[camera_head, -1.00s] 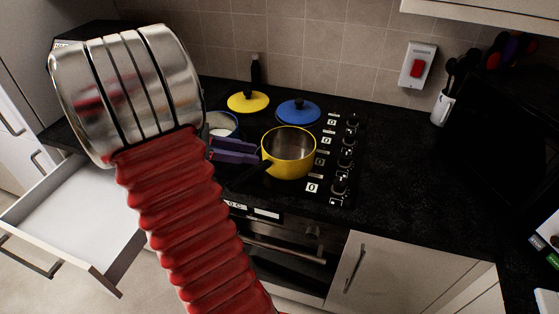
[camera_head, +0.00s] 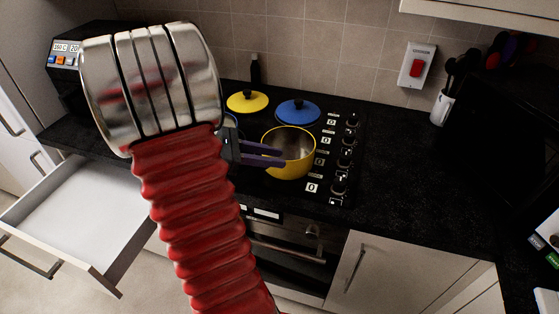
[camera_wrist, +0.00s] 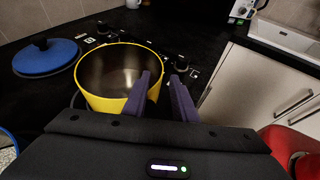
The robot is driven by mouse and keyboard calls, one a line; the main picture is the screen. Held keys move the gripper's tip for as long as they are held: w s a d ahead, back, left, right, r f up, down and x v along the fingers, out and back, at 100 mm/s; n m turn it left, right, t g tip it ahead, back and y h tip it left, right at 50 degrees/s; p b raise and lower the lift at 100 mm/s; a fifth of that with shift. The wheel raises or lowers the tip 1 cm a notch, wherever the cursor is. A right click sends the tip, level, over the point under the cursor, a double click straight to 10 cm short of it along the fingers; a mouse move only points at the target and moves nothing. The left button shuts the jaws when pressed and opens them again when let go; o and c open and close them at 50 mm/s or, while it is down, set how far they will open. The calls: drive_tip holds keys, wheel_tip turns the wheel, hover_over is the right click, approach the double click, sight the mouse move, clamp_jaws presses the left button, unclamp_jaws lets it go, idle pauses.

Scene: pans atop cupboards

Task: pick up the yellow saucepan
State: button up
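The yellow saucepan (camera_head: 290,165) stands upright and empty on the black hob, and it shows close up in the wrist view (camera_wrist: 95,100). My gripper (camera_head: 282,155) has purple fingers and reaches in from the left at the saucepan's near-left side. In the wrist view my gripper (camera_wrist: 162,80) is open with a gap between the fingers. The left finger overlaps the pan's right rim and the right finger lies outside the pan. I cannot tell whether they touch it. The saucepan's handle is not visible in either view now.
A yellow lid (camera_head: 248,101) and a blue lid (camera_head: 298,111) lie behind the saucepan. A blue pan (camera_head: 231,121) is mostly hidden by my arm. Hob knobs (camera_head: 346,160) line the right. An open drawer (camera_head: 75,215) juts out at left.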

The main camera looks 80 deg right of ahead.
drive_tip(key=shift+x, duration=1.75)
drive_tip(key=shift+c, duration=0.5)
clamp_jaws()
drive_tip(key=shift+f, duration=0.1)
